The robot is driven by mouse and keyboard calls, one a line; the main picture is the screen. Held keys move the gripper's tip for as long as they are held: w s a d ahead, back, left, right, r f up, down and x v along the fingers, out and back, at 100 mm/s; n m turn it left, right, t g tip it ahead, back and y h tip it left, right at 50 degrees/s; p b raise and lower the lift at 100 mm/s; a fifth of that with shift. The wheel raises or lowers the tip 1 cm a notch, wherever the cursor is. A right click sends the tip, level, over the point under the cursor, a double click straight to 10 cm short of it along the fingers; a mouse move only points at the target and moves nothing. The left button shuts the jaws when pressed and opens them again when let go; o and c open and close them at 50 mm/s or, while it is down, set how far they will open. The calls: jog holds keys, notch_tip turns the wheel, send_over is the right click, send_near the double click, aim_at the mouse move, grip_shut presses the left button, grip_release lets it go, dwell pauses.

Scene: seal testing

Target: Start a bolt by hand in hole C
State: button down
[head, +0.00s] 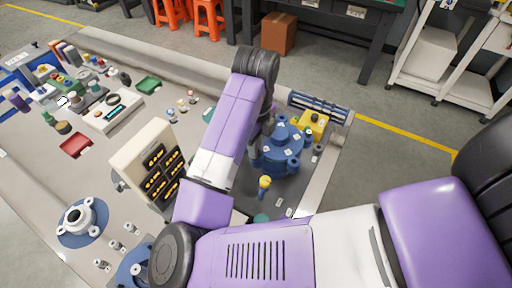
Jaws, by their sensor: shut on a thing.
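A round blue flanged housing (286,158) with lugs and small white labels around its rim stands on the right part of the bench. My gripper (266,130) is at the left rear of this housing, pointing down, partly hidden behind my purple forearm. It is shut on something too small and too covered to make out. The label letters are unreadable, so I cannot tell which hole is C. I cannot tell whether the held thing touches the housing.
A yellow box (314,122) with a dark knob stands behind the housing. A yellow-topped tool (264,187) is in front of it. A cream rack (143,155) of dark bins with yellow contents stands left of my arm. A red tray (76,145) and green tray (148,85) lie farther left.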

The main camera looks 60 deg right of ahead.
jog(key=shift+f+m+b, duration=0.15)
jog(key=shift+m+b, duration=0.8)
jog(key=shift+m, duration=0.65)
jog(key=c, duration=1.3)
grip_release()
jog(key=shift+r, duration=0.2)
notch_tip(320, 180, up, 9)
jog(key=p, duration=0.6)
jog(key=shift+p, duration=0.4)
jog(key=shift+f, duration=0.1)
